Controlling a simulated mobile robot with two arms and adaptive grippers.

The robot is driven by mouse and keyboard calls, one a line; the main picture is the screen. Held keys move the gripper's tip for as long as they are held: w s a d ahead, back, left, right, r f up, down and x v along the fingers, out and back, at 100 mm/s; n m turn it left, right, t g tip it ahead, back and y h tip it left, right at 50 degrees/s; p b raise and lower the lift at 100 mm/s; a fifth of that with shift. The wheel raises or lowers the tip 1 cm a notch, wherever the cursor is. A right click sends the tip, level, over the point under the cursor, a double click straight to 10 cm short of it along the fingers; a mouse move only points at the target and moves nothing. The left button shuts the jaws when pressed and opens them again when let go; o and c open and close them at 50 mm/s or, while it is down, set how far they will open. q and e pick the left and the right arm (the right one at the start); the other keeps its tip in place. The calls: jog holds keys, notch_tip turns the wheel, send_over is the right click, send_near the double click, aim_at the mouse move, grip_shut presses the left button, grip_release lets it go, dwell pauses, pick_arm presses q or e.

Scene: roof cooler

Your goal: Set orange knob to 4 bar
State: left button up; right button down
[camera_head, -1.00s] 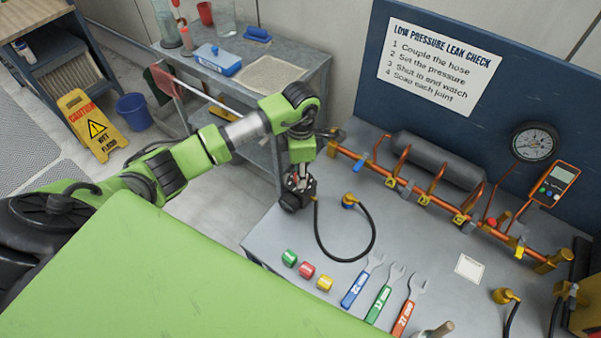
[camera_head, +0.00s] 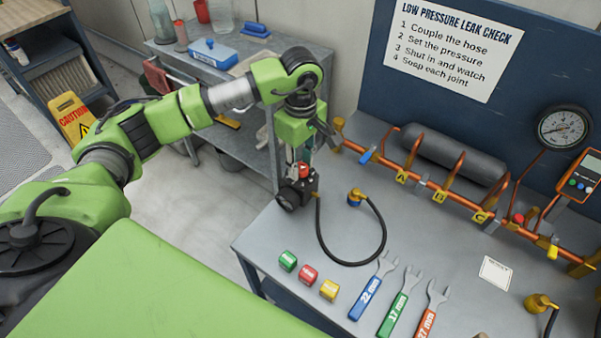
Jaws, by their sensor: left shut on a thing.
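A small black block (camera_head: 297,193) stands near the left edge of the grey bench, with a round dark part on its left side. An orange-red knob (camera_head: 303,171) sits on its top. My left gripper (camera_head: 303,167) points down from above and is shut on the knob. The fingers partly hide the knob, and its setting cannot be read. My right gripper is not in view.
Copper pipework tagged A, B, C (camera_head: 440,197) runs along the back, with a round gauge (camera_head: 564,128). Green, red and yellow caps (camera_head: 308,275) and several wrenches (camera_head: 403,303) lie in front. A steel cart (camera_head: 240,110) stands behind my left arm. The bench inside the hose loop is bare.

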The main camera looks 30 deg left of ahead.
aim_at(301, 167)
pick_arm(q)
jog(key=m+b, duration=0.4)
jog(key=shift+f+m+b, duration=0.2)
jog(key=shift+m+b, duration=0.1)
jog(key=shift+r+m+b, duration=0.2)
jog(key=shift+m+b, duration=1.3)
jog(key=shift+m, duration=0.4)
jog(key=o, duration=1.1)
jog(key=shift+r, duration=0.1)
notch_tip(301, 167, up, 12)
jog(key=shift+f, duration=0.1)
